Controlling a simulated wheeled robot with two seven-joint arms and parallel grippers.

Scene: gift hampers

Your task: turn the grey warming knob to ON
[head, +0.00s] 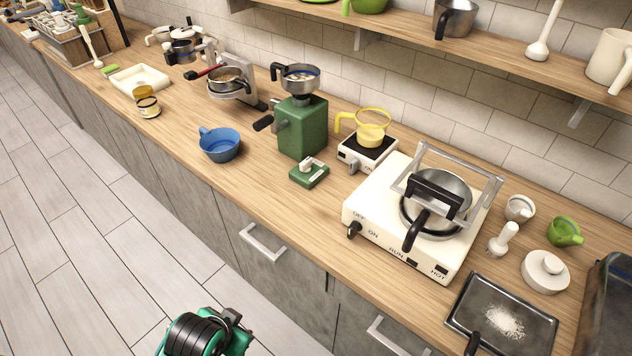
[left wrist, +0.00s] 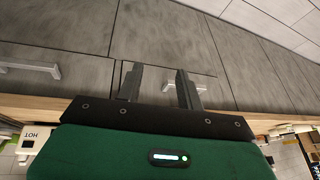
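A small white warmer (head: 368,150) with a dark top stands at the back of the counter, right of the green grinder. A small grey knob (head: 353,168) sits on its front, beside an ON mark; its exact pointing is too small to tell. A yellow pot (head: 371,128) rests on the warmer. My left gripper (left wrist: 158,88) shows in the left wrist view with its fingers apart and nothing between them, in front of the cabinet fronts, away from the knob. My right gripper is not in view.
A large white stove (head: 372,240) with a dark knob and a pan stands right of the warmer. A green grinder (head: 303,128), a small green box (head: 309,173) and a blue bowl (head: 219,145) stand left. Counter before the green box is clear.

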